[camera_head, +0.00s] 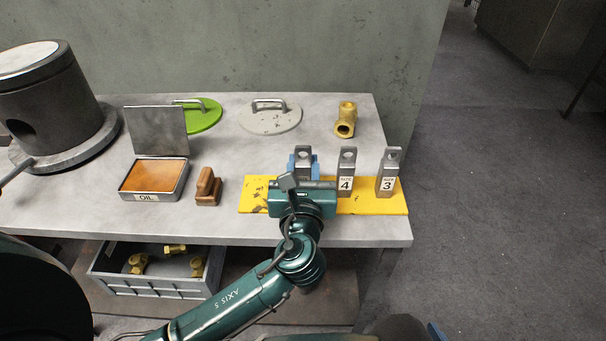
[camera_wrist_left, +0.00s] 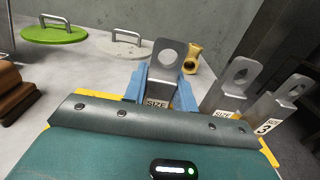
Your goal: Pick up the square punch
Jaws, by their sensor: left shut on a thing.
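Three grey metal punches with holed tops stand in a row on the table. The left punch (camera_head: 303,152) is between the blue fingers of my left gripper (camera_head: 303,167), which is shut on it. In the left wrist view, this punch (camera_wrist_left: 167,58) stands upright between the fingers; its size number is hidden, only "SIZE" shows. The middle punch (camera_head: 346,170) is marked 4 and the right punch (camera_head: 388,172) is marked 3. I cannot see the punch ends, so I cannot tell which is square.
The punches stand at a yellow holder (camera_head: 372,204) near the table's front edge. A crate (camera_head: 150,285) sits below.

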